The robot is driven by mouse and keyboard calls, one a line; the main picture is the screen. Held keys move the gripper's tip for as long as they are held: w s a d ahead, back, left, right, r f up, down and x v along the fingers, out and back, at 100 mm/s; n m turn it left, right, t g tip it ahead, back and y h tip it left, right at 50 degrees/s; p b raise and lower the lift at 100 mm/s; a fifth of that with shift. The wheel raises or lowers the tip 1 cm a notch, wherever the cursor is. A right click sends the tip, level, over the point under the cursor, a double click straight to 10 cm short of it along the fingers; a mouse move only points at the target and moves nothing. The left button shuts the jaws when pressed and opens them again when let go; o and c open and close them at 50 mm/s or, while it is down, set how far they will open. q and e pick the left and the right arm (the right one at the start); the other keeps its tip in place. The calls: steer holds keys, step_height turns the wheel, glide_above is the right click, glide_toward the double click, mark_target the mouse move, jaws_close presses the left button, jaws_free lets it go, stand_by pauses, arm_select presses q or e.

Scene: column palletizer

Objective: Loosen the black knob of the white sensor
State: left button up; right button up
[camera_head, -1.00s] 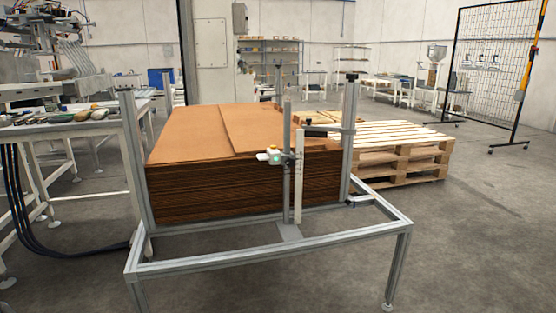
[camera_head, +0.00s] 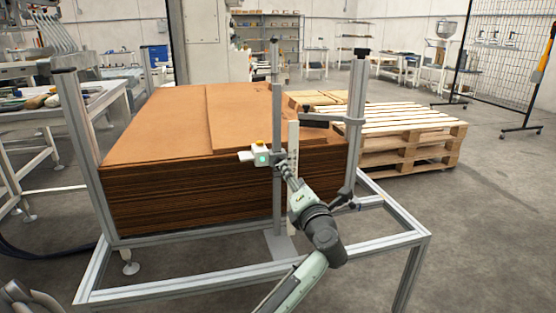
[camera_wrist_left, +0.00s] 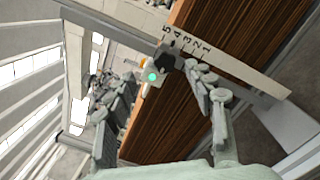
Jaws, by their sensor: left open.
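The white sensor (camera_head: 261,156), with a green light and a yellow-orange top, sits on an upright metal post (camera_head: 277,112) in front of the cardboard stack. It also shows in the left wrist view (camera_wrist_left: 152,78). Its black knob (camera_wrist_left: 166,59) shows there as a dark piece beside the ruler. Contact with the knob cannot be told.
A white numbered ruler (camera_head: 293,150) stands upright just right of the post. A metal frame (camera_head: 190,270) surrounds the brown cardboard stack (camera_head: 165,195). A dark handle (camera_head: 314,120) juts out above the gripper. Wooden pallets (camera_head: 400,150) stand at the right.

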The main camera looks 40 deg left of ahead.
arm_select(q)
steer(key=x, duration=0.8)
steer(key=shift+a+f+n+g, duration=0.3)
steer(key=shift+f+n+g, duration=0.1)
steer(key=shift+f, duration=0.05)
steer(key=c, duration=1.2)
